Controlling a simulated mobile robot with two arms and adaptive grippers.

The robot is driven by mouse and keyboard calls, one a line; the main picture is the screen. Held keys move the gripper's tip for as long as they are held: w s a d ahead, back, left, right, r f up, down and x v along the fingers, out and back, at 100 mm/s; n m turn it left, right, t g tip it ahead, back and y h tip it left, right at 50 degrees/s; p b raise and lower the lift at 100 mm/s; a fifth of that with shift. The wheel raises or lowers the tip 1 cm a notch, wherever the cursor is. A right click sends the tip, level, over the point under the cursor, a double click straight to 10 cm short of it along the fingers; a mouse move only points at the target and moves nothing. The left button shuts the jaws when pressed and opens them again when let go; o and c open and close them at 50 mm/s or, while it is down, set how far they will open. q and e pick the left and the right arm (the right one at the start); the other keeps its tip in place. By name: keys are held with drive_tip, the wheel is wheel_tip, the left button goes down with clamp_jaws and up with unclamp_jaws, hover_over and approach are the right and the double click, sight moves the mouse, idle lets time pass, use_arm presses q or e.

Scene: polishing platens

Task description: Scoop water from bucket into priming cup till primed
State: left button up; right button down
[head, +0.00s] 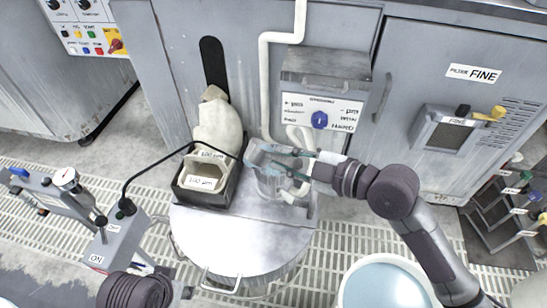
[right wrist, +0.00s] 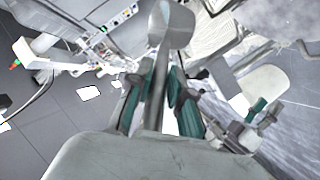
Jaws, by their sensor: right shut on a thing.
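My right gripper (head: 298,165) is shut on the handle of a scoop (head: 260,153), just above a clear priming cup (head: 268,187) on the metal housing. I cannot tell whether the scoop is tilted or holds water. The gripper and scoop partly hide the cup, so its water level is unclear. The bucket (head: 345,290) with pale blue water stands at the bottom, cut off by the frame. My left gripper is out of view.
A dark tray (head: 205,197) with labelled pale containers stands left of the cup. A pipe (head: 266,85) and a panel with a blue knob (head: 319,120) are behind. A black cable (head: 150,167) arches from a box (head: 112,240) at left. Slotted floor grating surrounds the round housing.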

drive_tip(key=shift+w+d+f, duration=0.1)
drive_tip(key=shift+w, duration=0.05)
idle(0.3)
drive_tip(key=shift+w+d+r+m+y+b, duration=0.25)
drive_tip(key=shift+w+d+m+y, duration=0.15)
drive_tip(key=shift+m, duration=0.3)
drive_tip(key=shift+w+d+r+m+y+b, duration=0.1)
drive_tip(key=shift+w+d+r+m+y, duration=0.15)
drive_tip(key=shift+d+m+y, duration=0.35)
idle(2.9)
drive_tip(key=shift+w+d+f+m+b, duration=0.15)
drive_tip(key=shift+w+f+m+b, duration=0.1)
drive_tip(key=shift+f+m, duration=0.2)
drive_tip(key=shift+w+d+f+m+b, duration=0.1)
drive_tip(key=shift+w+f+m+b, duration=0.15)
drive_tip(key=shift+m, duration=0.2)
idle(1.3)
